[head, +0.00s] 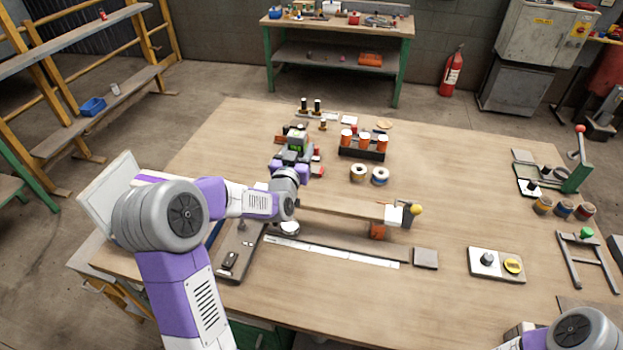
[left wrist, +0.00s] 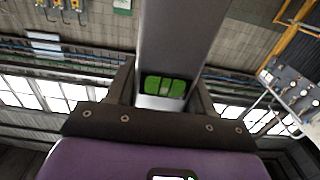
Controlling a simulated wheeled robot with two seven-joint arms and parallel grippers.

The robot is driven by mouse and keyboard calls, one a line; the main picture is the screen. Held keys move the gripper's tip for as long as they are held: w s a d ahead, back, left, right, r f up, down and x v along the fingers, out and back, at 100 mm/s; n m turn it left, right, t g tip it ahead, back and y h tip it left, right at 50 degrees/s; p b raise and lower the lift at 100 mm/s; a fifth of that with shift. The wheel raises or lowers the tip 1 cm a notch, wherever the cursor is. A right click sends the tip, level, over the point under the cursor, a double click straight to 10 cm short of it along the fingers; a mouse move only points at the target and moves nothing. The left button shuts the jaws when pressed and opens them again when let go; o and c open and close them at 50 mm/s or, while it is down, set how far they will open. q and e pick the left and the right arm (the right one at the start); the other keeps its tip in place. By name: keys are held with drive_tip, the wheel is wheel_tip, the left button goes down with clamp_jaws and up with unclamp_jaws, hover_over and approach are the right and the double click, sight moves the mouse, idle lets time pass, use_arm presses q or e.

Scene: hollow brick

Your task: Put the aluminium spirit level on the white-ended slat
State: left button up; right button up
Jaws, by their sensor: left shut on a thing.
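My left gripper (head: 296,151) is above the far left middle of the table, shut on the aluminium spirit level. In the left wrist view the level (left wrist: 178,35) is a grey bar with a green vial, gripped between the two dark fingers. In the head view little of the level shows beyond the gripper. The white-ended slat (head: 345,211) is a thin wooden strip nearer than the gripper, with its white end (head: 393,215) on the right by an orange-brown block (head: 377,231). Its left end is hidden behind my arm. My right gripper is out of view; only part of that arm shows.
A black rack with orange-and-white cylinders (head: 362,154) and two spools (head: 358,172) stand right of the gripper. A yellow ball (head: 416,209) is beside the slat's white end. A long white strip (head: 330,252) lies in front.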

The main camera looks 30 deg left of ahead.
use_arm(q)
drive_tip(key=shift+s+f, duration=0.1)
drive_tip(key=shift+f, duration=0.75)
drive_tip(key=shift+f+b, duration=0.5)
drive_tip(key=shift+f, duration=1.75)
drive_tip(key=shift+f+b, duration=0.2)
drive_tip(key=shift+b, duration=0.1)
drive_tip(key=o, duration=1.2)
drive_tip(key=shift+o, duration=0.2)
drive_tip(key=shift+r, duration=0.1)
drive_tip(key=shift+r+p, duration=0.2)
drive_tip(key=shift+p, duration=0.2)
drive_tip(key=v, duration=1.2)
drive_tip(key=shift+f, duration=0.2)
